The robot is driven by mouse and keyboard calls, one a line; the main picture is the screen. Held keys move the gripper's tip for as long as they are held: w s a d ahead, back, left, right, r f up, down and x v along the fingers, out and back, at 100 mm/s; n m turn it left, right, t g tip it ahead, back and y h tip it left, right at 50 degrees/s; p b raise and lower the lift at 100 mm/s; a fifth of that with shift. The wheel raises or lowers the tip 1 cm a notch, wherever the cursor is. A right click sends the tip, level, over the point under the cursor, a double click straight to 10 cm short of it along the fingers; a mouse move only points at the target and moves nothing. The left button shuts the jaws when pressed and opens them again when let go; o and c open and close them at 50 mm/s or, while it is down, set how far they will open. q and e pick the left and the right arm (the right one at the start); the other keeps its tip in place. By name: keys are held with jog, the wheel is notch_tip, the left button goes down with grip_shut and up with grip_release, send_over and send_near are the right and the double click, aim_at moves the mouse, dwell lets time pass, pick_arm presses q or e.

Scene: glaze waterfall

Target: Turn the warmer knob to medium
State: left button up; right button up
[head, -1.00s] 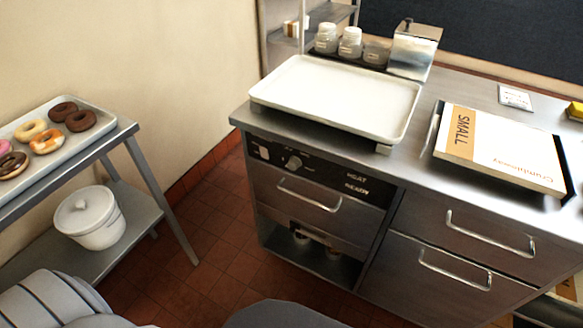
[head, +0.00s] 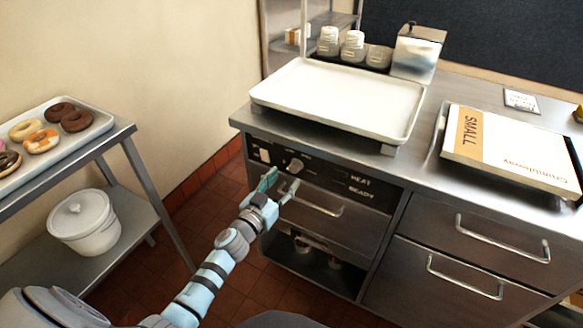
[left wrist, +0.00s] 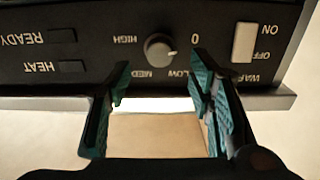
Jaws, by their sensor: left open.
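The warmer knob (head: 295,165) is a small round grey knob on the black control panel. In the left wrist view, upside down, the knob (left wrist: 159,47) sits among the labels 0, LOW, MED and HIGH. I cannot tell for sure which label it points at. My left gripper (head: 281,182) is open in front of the panel, just below the knob in the head view. In the left wrist view its teal fingers (left wrist: 160,75) are apart and empty, with the knob beyond the gap between them. My right gripper is not in view.
A white on/off switch (left wrist: 245,42) is beside the knob. A drawer handle (head: 312,203) is just under the panel. A white tray (head: 340,95) lies on the counter above, and a box marked SMALL (head: 512,150) is to the right. A doughnut cart (head: 125,130) stands at left.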

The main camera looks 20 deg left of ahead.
aim_at(293, 170)
pick_arm(q)
jog(key=w, duration=0.2)
jog(key=w+b, duration=0.1)
jog(key=w, duration=0.2)
jog(key=shift+w+d+f, duration=0.1)
jog(key=shift+d+f, duration=0.05)
jog(key=shift+d, duration=0.05)
jog(key=shift+c, duration=0.3)
grip_shut()
